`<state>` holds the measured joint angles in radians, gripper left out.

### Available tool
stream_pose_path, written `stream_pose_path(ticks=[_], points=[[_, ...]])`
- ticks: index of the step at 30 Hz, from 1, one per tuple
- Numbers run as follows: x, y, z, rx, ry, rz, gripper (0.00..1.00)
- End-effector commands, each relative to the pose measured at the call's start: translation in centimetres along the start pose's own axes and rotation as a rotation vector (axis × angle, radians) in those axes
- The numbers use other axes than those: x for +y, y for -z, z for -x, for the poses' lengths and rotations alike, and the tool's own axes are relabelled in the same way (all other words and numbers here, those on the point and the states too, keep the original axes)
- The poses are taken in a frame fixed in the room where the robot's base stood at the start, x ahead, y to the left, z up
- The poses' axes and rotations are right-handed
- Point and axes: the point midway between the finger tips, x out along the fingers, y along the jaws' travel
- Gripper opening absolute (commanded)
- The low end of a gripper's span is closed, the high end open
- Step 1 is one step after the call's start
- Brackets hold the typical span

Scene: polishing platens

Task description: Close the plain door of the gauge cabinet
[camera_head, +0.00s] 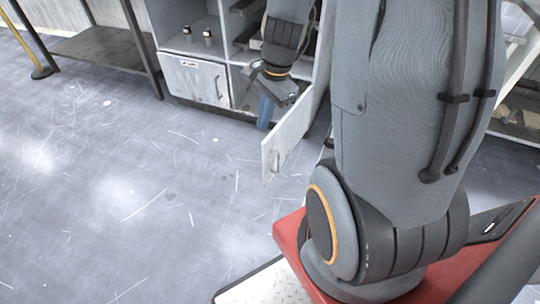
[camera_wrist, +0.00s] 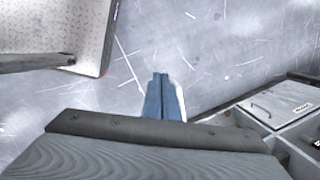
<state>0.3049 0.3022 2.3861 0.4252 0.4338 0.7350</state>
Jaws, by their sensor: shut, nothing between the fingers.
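The gauge cabinet (camera_head: 222,55) stands at the back in the head view. Its plain door (camera_head: 294,130) stands open and juts out toward me, its free end at the lower left. My gripper (camera_head: 265,118) hangs with blue fingers pointing down, just left of the plain door and in front of the cabinet. The fingers are shut and empty; they also show in the wrist view (camera_wrist: 162,96). A pale strip lies beside the fingers there, and I cannot tell whether it is the door. Contact with the door cannot be told.
A labelled door (camera_head: 195,80) on the cabinet's lower left is shut; it also shows in the wrist view (camera_wrist: 282,103). Small gauges (camera_head: 207,37) stand on the shelf above. A dark metal table (camera_head: 103,46) stands at the left. The scratched floor (camera_head: 120,190) is clear.

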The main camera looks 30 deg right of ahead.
Motion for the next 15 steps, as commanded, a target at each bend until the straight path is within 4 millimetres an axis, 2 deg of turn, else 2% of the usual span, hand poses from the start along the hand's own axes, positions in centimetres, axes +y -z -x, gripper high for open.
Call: stream_pose_path(ticks=[1,6,10,15], points=[[-0.5,2.0,-3.1,-0.003,0.011,-0.138,0.00],[-1.8,7.9,-9.3,-0.011,0.058,-0.596,0.00],[-2.0,11.7,-13.0,-0.016,0.087,-0.886,0.00],[-1.9,14.9,-15.9,-0.021,0.111,-1.124,0.00]])
